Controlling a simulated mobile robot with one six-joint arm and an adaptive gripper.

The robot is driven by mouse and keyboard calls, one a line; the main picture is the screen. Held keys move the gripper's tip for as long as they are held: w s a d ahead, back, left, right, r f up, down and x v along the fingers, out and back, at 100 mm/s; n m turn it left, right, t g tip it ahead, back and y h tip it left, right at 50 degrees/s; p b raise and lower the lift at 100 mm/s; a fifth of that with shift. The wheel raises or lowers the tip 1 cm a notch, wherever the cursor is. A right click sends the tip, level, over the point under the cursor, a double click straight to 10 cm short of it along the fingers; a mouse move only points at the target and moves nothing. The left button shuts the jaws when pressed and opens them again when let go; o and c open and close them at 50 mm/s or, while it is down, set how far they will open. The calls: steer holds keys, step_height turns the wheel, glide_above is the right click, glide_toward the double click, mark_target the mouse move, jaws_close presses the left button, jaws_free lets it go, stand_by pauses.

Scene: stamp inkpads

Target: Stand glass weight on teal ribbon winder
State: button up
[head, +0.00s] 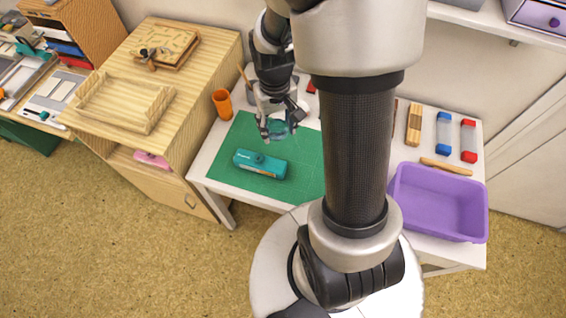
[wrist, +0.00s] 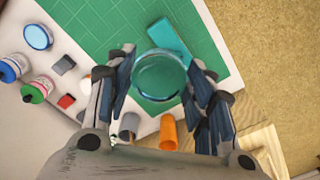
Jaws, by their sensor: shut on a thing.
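The glass weight (wrist: 159,76) is a clear, teal-tinted round piece held between the fingers of my gripper (wrist: 160,85). In the head view the glass weight (head: 279,129) hangs from my gripper (head: 278,122) over the green mat. The teal ribbon winder (head: 260,164) is a long teal block lying on the mat, toward its front left edge. In the wrist view the winder (wrist: 172,40) lies beyond the weight, partly hidden by it. The weight is above the mat and apart from the winder in the head view.
The green cutting mat (head: 230,142) has bare room around the winder. An orange cup (head: 222,103) stands at the table's left. Ink bottles (wrist: 36,89) show in the wrist view.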

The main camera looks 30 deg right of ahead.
steer(key=b, duration=0.5)
glide_above(277, 167)
step_height(277, 167, down, 14)
steer(key=shift+f, duration=0.25)
steer(key=shift+f+b, duration=0.6)
steer(key=shift+f, duration=1.9)
steer(key=shift+f, duration=0.15)
steer(key=o, duration=1.2)
